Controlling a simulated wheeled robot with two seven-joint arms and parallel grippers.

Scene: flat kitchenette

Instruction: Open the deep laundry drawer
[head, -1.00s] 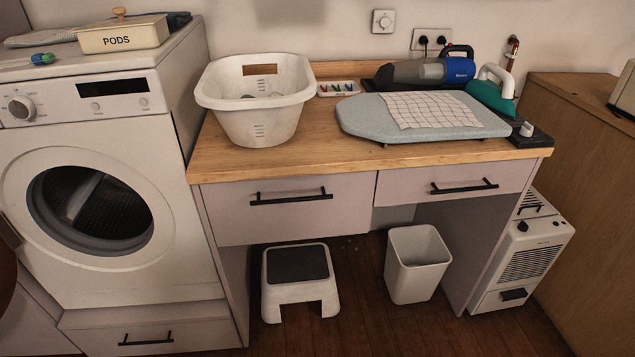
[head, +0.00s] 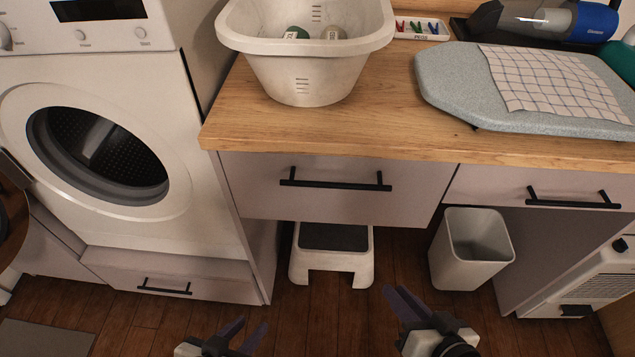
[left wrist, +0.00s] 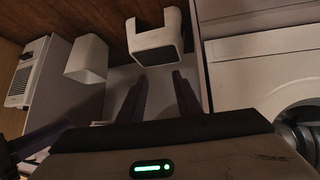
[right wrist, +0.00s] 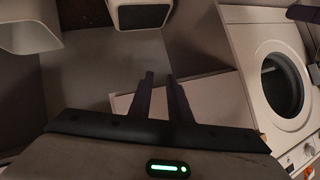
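The deep laundry drawer (head: 300,202) is the taller grey-white front under the left part of the wooden counter in the head view. It is closed flush and carries a black bar handle (head: 336,184). My left gripper (head: 252,324) is low in the head view, in front of and apart from the drawer. My right gripper (head: 395,288) is lower right of the handle, also apart from it. Both are empty, with gaps between their fingers in the left wrist view (left wrist: 160,74) and right wrist view (right wrist: 160,74). Neither touches the handle.
A shallower drawer (head: 545,185) is to the right. A white laundry basket (head: 300,65) stands on the counter above. A step stool (head: 333,262) and white bin (head: 467,265) are on the floor below. The washing machine (head: 205,210) stands left.

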